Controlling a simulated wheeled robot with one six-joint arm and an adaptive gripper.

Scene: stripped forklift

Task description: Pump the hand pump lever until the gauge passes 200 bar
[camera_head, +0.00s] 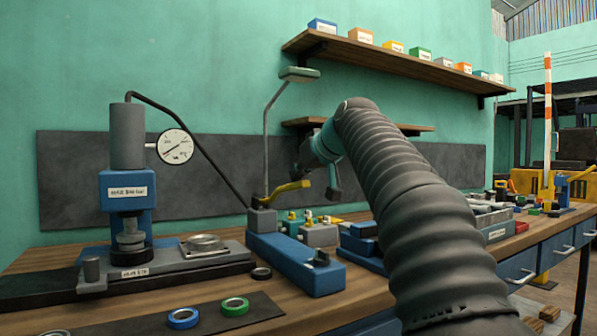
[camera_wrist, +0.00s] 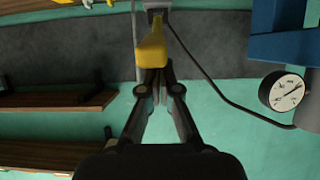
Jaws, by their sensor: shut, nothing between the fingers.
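The hand pump (camera_head: 297,263) is a long blue body on the bench, with a grey block at its far end. Its yellow lever (camera_head: 284,191) rises slightly to the right from that block. In the wrist view the yellow lever (camera_wrist: 151,48) lies just beyond the tips of my gripper (camera_wrist: 157,72). The fingers are together with nothing between them; whether they touch the lever I cannot tell. The round white gauge (camera_head: 175,147) is beside the press and also shows in the wrist view (camera_wrist: 287,91). Its dark needle lies diagonally; the numbers are too small to read.
A blue press with a grey cylinder (camera_head: 127,137) stands at left, joined to the pump by a black hose. A lamp (camera_head: 299,74) rises behind the pump. A shelf (camera_head: 390,62) with small boxes hangs above.

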